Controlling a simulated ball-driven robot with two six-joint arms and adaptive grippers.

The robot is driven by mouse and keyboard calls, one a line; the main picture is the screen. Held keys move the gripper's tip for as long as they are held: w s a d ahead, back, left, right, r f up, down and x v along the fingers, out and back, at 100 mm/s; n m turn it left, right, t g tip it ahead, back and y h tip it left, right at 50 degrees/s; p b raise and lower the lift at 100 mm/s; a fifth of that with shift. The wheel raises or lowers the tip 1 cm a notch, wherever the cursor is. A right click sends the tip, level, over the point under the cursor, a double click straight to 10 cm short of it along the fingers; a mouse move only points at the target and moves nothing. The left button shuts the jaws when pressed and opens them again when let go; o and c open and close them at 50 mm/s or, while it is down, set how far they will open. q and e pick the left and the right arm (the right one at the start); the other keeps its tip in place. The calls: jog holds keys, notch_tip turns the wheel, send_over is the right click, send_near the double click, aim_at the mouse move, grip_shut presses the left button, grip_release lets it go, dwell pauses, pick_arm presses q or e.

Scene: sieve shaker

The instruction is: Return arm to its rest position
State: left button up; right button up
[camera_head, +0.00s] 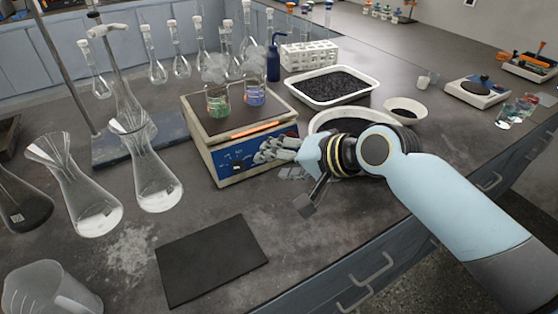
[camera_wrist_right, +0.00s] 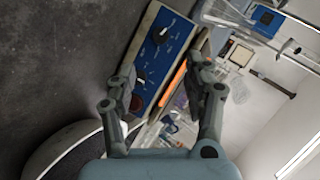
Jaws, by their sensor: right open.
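My right arm reaches in from the right in the head view. Its gripper (camera_head: 277,152) is in front of the blue control panel (camera_head: 233,160) of a boxy cream-coloured device (camera_head: 190,112). In the right wrist view the gripper (camera_wrist_right: 160,98) is open, with nothing seen held between the fingers. The blue panel with dark knobs (camera_wrist_right: 161,36) lies beyond the fingertips there. I cannot tell whether a finger touches the panel. An orange strip (camera_head: 254,129) lies along the device's top front edge. My left gripper is not in view.
Two beakers (camera_head: 217,100) with green and blue contents stand on the device. Glass flasks (camera_head: 75,190) stand at left. A round white-rimmed bowl (camera_head: 325,118) sits partly behind my right arm, near a white tray (camera_head: 290,96). A dark mat (camera_head: 212,260) lies in front.

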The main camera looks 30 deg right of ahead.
jog(key=s+d+n+g+h, duration=0.2)
jog(key=s+n, duration=0.1)
jog(key=s, duration=0.5)
jog(key=s+d+r+n+g+h, duration=0.1)
jog(key=s+d+n+g+h, duration=0.2)
jog(key=s, duration=0.5)
jog(key=s+d+n+g+h, duration=0.1)
jog(key=s+n+g, duration=0.1)
jog(key=s+n, duration=0.35)
jog(key=s+d+f+m+g+b, duration=0.1)
jog(key=s+f+b, duration=0.2)
jog(key=f, duration=1.3)
jog(key=s+d+f+m+b, duration=0.1)
jog(key=s+d+f+b, duration=0.1)
jog(key=f, duration=1.5)
jog(key=s+f+g+b, duration=0.1)
jog(key=s+f+b, duration=0.2)
jog(key=s+f, duration=1.4)
jog(key=shift+s+d+b, duration=0.2)
jog(key=shift+d+b, duration=0.1)
jog(key=shift+b, duration=0.05)
jog(key=shift+d, duration=0.1)
